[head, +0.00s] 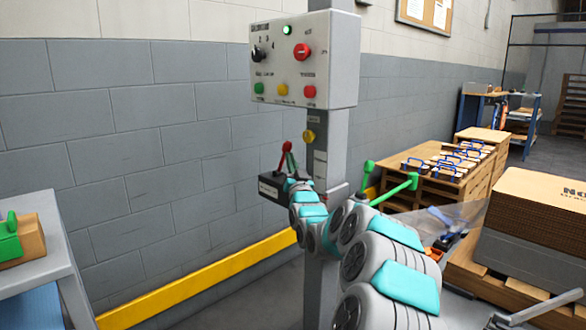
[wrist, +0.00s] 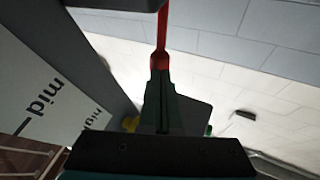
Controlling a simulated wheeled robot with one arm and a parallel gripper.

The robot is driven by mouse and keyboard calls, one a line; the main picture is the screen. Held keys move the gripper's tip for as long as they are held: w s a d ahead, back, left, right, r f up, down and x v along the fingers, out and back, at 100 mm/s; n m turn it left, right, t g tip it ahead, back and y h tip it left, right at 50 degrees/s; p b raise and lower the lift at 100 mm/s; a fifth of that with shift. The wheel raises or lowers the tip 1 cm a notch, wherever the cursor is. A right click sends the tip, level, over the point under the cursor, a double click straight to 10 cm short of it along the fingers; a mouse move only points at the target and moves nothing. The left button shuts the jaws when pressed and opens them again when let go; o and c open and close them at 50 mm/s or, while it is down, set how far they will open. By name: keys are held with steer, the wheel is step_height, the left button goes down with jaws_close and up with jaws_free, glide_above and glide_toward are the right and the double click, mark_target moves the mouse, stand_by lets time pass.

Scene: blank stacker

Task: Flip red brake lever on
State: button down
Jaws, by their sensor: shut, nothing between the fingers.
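The red brake lever (head: 285,148) stands up from a small dark box (head: 271,188) on the grey post, tilted slightly, with its knob at the top. In the wrist view the red lever (wrist: 163,35) comes down from the top edge, its wider end at my fingertips. My gripper (wrist: 161,78) is shut with its dark fingers together and nothing between them. The fingertips overlap the lever's end in the picture; I cannot tell whether they touch. In the head view my gripper (head: 291,163) is right beside the lever, partly hidden by my arm.
A control box (head: 305,60) with a lit green lamp and several buttons is on the post (head: 336,140) above. A labelled plate (wrist: 40,90) is close at left in the wrist view. Green-ended handles (head: 395,190) stick out right of the post. A grey table (head: 50,240) stands left.

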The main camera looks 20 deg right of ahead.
steer(key=shift+w+d+r, duration=0.1)
steer(key=shift+w+r, duration=0.15)
steer(key=shift+w, duration=0.4)
steer(key=shift+r, duration=0.1)
